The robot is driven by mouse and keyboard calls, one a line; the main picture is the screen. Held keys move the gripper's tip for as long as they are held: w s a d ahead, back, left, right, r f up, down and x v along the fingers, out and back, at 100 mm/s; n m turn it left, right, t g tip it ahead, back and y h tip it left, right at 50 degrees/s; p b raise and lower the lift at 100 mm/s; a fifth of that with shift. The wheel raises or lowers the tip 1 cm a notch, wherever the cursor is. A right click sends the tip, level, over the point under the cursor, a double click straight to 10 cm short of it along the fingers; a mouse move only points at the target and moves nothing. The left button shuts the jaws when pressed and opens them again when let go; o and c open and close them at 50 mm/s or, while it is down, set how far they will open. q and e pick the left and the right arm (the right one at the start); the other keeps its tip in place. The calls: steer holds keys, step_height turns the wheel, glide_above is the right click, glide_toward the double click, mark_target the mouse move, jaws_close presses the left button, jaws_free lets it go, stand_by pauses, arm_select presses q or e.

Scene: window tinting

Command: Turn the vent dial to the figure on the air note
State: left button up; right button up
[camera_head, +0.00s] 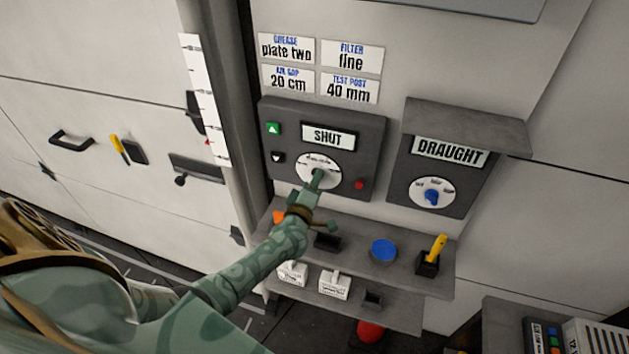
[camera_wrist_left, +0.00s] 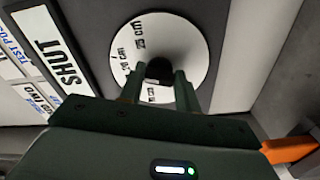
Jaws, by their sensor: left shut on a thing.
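The white round dial (camera_head: 319,166) sits on a dark grey panel under a "SHUT" sign (camera_head: 328,137). My left gripper (camera_head: 318,183) reaches it from below and is shut on its dark central knob. In the left wrist view the two fingers (camera_wrist_left: 159,92) stand on either side of the knob (camera_wrist_left: 159,70). Markings in cm show on the dial face (camera_wrist_left: 180,40), but the exact setting is unclear and partly hidden by the fingers. The air note (camera_head: 289,80), headed "AIR GAP", reads "20 cm". My right gripper is not in view.
The panel also has a green triangle button (camera_head: 273,129) and a red button (camera_head: 360,184). To the right is a "DRAUGHT" panel with a blue-knobbed dial (camera_head: 432,195) under a hood (camera_head: 468,124). A shelf below holds a blue disc (camera_head: 383,250) and a yellow-handled tool (camera_head: 438,246).

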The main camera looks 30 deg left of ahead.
arm_select(q)
steer(key=shift+f+m, duration=0.1)
steer(key=shift+m, duration=0.2)
steer(key=o, duration=1)
steer(key=p+v, duration=0.1)
steer(key=v, duration=1.5)
steer(key=shift+s, duration=0.25)
